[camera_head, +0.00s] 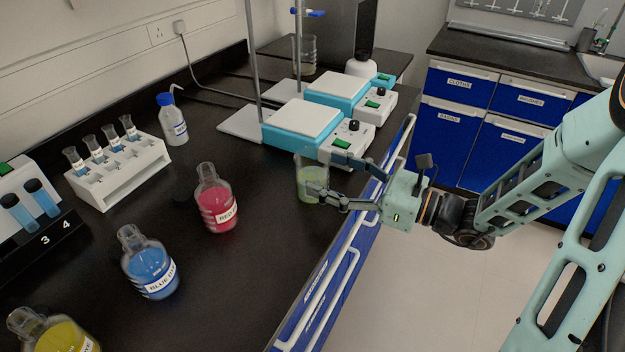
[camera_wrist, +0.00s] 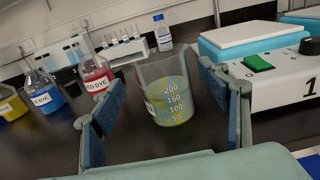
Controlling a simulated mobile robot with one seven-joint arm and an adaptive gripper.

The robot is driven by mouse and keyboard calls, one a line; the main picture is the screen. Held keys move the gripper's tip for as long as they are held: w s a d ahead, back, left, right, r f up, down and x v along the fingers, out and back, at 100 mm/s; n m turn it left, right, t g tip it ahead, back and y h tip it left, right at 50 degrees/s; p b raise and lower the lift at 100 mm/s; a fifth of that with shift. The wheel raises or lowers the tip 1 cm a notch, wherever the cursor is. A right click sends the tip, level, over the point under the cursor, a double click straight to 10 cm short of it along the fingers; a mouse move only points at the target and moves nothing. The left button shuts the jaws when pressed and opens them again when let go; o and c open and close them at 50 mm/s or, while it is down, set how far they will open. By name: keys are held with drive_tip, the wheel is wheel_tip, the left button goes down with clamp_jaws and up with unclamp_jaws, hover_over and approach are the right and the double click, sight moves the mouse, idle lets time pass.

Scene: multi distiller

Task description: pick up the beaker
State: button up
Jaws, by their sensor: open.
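A clear beaker (camera_head: 311,184) with yellow-green liquid and a graduated scale stands upright on the black bench, near its front edge. In the wrist view the beaker (camera_wrist: 170,95) is between and slightly beyond the two blue-padded fingers of my gripper (camera_wrist: 163,118). In the head view my gripper (camera_head: 328,175) reaches in from the right, one finger on each side of the beaker and partly hiding it. The fingers are open, with a gap to the beaker on both sides in the wrist view.
A blue-white hotplate (camera_head: 302,125) stands just behind the beaker, close to one finger. Red (camera_head: 217,203), blue (camera_head: 150,265) and yellow (camera_head: 55,335) dye flasks stand to the left. A tube rack (camera_head: 125,175) and a wash bottle (camera_head: 173,122) stand farther back. A rail (camera_head: 345,250) runs along the bench front.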

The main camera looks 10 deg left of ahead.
sight(312, 154)
drive_tip(key=x, duration=0.4)
drive_tip(key=shift+w+b, duration=0.15)
drive_tip(key=shift+b, duration=0.15)
drive_tip(key=shift+c, duration=0.7)
drive_tip(key=c, duration=1.3)
drive_tip(key=shift+r, duration=0.15)
drive_tip(key=shift+c, duration=0.2)
wheel_tip(312, 154, up, 3)
drive_tip(key=p, duration=0.3)
drive_tip(key=s+d+r+p, duration=0.1)
drive_tip(key=s+r+p, duration=0.6)
drive_tip(key=p, duration=0.3)
drive_tip(key=shift+d+r, duration=0.3)
drive_tip(key=shift+d, duration=0.1)
drive_tip(key=p, duration=0.3)
drive_tip(key=shift+s+d+r+p, duration=0.1)
drive_tip(key=shift+s+r+p, duration=0.05)
drive_tip(key=shift+s+p, duration=0.2)
